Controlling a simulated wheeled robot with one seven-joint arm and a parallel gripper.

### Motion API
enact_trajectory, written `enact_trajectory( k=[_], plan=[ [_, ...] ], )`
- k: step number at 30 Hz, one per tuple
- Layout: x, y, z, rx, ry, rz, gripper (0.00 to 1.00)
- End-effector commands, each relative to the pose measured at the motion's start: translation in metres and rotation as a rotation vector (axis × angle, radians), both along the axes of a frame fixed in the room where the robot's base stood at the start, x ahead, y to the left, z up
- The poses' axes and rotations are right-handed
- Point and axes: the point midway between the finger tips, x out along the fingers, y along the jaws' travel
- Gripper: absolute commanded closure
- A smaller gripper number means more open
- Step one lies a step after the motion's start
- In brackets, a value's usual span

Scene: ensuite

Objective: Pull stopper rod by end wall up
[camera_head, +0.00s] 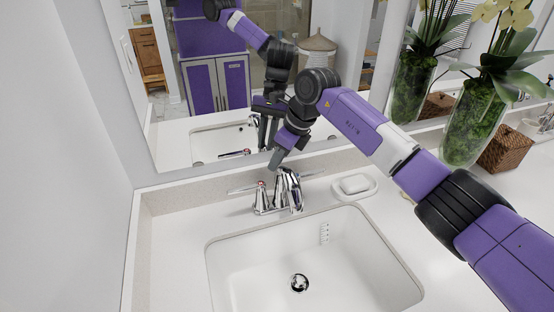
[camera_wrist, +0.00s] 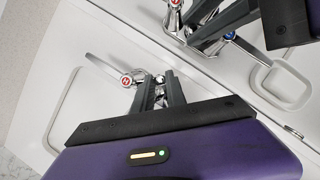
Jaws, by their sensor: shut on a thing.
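The chrome faucet (camera_head: 287,190) stands at the back of the sink, with a red-marked handle (camera_head: 262,198) on its left. My gripper (camera_head: 274,163) reaches down from the upper right to just behind the top of the faucet. In the wrist view my gripper's fingers (camera_wrist: 160,90) are closed together beside the red-marked handle (camera_wrist: 127,80), over chrome parts. It is shut on the stopper rod, which is mostly hidden between and behind the fingertips. How far the rod is raised cannot be told.
The white basin (camera_head: 235,263) with its chrome drain stopper (camera_head: 299,283) lies in front. A soap dish (camera_head: 355,187) sits right of the faucet. A mirror (camera_head: 165,120) stands close behind, reflecting my arm. A plain wall (camera_head: 60,170) is at left; a potted orchid (camera_head: 470,125) is at right.

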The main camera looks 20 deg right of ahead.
Motion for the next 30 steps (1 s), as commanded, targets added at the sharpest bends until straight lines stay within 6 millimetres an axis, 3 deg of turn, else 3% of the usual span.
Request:
enact_trajectory(
  k=[21,30],
  plan=[
    [-0.001,0.001,0.000,0.000,0.002,0.002,1.00],
    [0.000,0.000,0.030,-0.001,0.001,0.000,1.00]
  ],
)
